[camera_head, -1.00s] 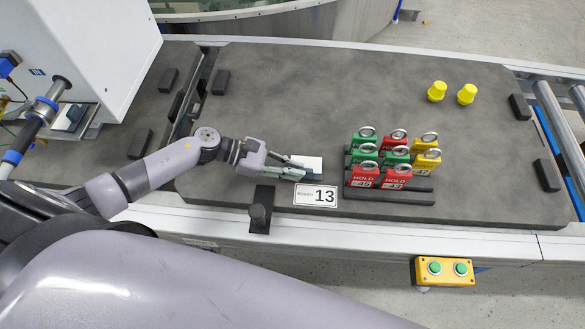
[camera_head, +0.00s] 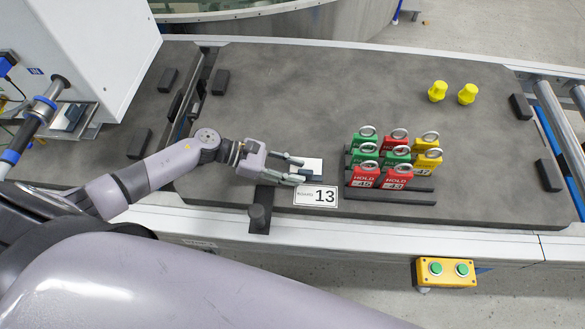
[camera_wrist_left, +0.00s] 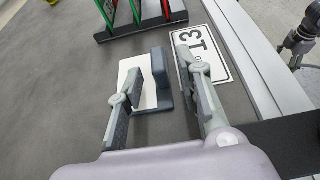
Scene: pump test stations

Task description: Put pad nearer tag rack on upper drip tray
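A pad with a white plate (camera_head: 314,164) and a dark grey raised grip block (camera_head: 306,175) lies on the dark bench top, left of the tag rack (camera_head: 408,198). It also shows in the left wrist view, plate (camera_wrist_left: 136,72) and block (camera_wrist_left: 160,75). My left gripper (camera_head: 296,169) is open, its fingertips at the pad's left end. In the left wrist view the fingers (camera_wrist_left: 160,92) are apart on either side of the pad, with nothing held. My right gripper is not in view. I cannot clearly make out an upper drip tray.
The rack holds several coloured tags with rings. Two yellow pieces (camera_head: 437,91) stand at the back right. A white machine (camera_head: 85,55) stands at left. The middle of the bench is clear.

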